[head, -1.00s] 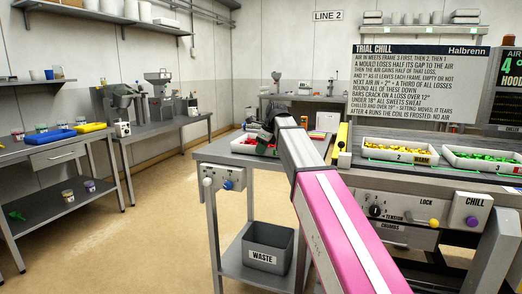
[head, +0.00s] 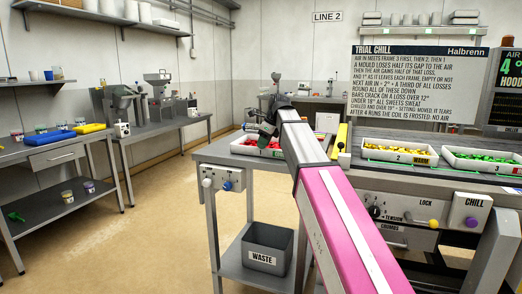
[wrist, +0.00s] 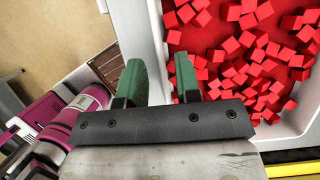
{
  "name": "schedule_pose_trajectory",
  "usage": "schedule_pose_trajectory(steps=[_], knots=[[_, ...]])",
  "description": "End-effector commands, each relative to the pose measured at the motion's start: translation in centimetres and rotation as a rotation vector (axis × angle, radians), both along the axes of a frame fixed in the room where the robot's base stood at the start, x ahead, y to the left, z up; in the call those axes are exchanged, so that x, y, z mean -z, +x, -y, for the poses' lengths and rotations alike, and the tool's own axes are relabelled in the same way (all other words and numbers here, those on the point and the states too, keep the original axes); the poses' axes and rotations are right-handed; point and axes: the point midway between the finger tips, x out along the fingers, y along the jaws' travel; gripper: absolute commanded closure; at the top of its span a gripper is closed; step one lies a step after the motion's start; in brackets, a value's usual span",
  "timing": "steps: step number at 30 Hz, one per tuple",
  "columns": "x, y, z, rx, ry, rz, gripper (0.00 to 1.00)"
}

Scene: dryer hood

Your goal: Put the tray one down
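Tray one, a white tray (head: 243,150) of red cubes, rests on the grey side table at the left of the dryer, partly hidden by my arm. In the wrist view the tray (wrist: 154,28) fills the upper right, with many red cubes (wrist: 235,60) inside. My gripper (head: 265,133) is over the tray's left side, its green fingers pointing down. In the wrist view my gripper (wrist: 160,82) has its fingers apart, near the white side wall; the right finger overlaps the cubes. I see no clear contact with the wall.
Tray 2 with yellow sweets (head: 398,157) and tray 3 with green sweets (head: 480,164) stand on the dryer bed to the right. A grey waste bin (head: 268,248) sits on the lower shelf. Floor at the left is clear.

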Motion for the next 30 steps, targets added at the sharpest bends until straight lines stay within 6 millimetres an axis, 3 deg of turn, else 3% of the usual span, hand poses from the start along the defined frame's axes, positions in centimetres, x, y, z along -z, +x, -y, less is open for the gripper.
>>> schedule_pose_trajectory(steps=[6,12,18,30], knots=[[-4.2,-0.5,1.6,0.001,0.000,0.002,0.69],[-6.8,-0.9,2.6,0.000,0.001,0.001,0.69],[-7.8,-1.1,3.0,0.000,0.000,-0.001,0.69],[-7.7,-1.2,3.1,-0.001,0.000,-0.001,0.69]])
